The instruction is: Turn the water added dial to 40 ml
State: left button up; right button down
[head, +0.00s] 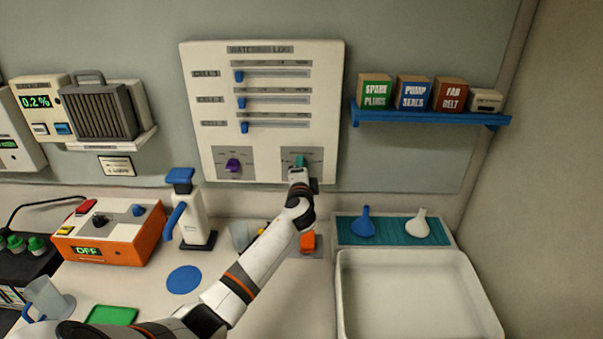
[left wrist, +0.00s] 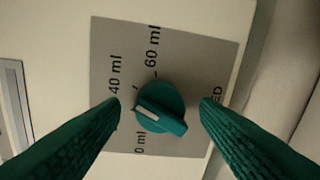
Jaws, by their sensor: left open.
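The water added dial is a teal knob (left wrist: 160,108) with a raised bar and a white pointer line, on a grey plate (left wrist: 190,62). The white line points left in the left wrist view, between a "0 ml" label, whose start may be hidden, and the "40 ml" label (left wrist: 115,75). "60 ml" stands further round. My left gripper (left wrist: 160,105) is open, with one teal finger on each side of the knob and visible gaps. In the head view, the dial (head: 301,158) is at the panel's lower right, partly covered by my left gripper (head: 298,172). My right gripper is out of view.
A purple dial (head: 233,165) sits left on the same white panel (head: 215,125), below three blue sliders. A blue shelf (head: 430,117) with boxes is to the right. A white basin (head: 345,290) and a blue-handled dispenser (head: 190,215) stand below.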

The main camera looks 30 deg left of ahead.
pick_arm(q)
jog(key=b+v, duration=0.2)
jog(key=v, duration=1)
dwell(0.4)
